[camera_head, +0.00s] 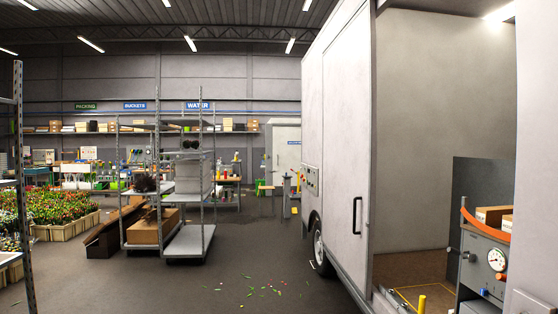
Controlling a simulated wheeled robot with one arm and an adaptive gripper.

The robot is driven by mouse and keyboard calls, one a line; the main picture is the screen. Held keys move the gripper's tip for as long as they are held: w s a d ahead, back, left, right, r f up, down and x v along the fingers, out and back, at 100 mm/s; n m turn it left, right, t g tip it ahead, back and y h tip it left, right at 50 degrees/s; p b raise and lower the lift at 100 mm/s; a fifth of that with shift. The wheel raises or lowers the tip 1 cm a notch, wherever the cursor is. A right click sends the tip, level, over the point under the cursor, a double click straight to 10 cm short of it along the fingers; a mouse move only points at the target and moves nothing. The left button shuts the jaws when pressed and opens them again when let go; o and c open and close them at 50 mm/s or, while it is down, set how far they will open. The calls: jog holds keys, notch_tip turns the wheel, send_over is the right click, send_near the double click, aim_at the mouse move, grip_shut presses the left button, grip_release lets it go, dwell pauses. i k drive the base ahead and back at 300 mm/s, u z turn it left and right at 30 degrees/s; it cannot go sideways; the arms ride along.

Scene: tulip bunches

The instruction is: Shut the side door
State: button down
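The side door is a tall pale panel (346,150) with a black vertical bar handle (357,215) near its right edge. It lies along the side of a white van body (312,110), to the left of a wide doorway. The doorway stands open, and the van's bare inner wall (440,120) and brown floor (415,266) show through it. My gripper is not in view, so its state and its distance from the handle do not show.
A grey unit with a round gauge (496,259) stands at the lower right, in front of the doorway. A wheeled shelf rack (190,243) and flower crates (62,229) stand at left. The floor (250,270) left of the van is mostly clear, with scattered petals.

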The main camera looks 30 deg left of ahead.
aim_at(350, 110)
jog(key=u, duration=0.65)
jog(key=i, duration=2)
jog(key=u, duration=0.2)
jog(key=i, duration=1.75)
jog(key=u, duration=0.25)
jog(key=i, duration=1.7)
jog(key=u, duration=0.35)
jog(key=i, duration=2.1)
jog(key=u, duration=0.15)
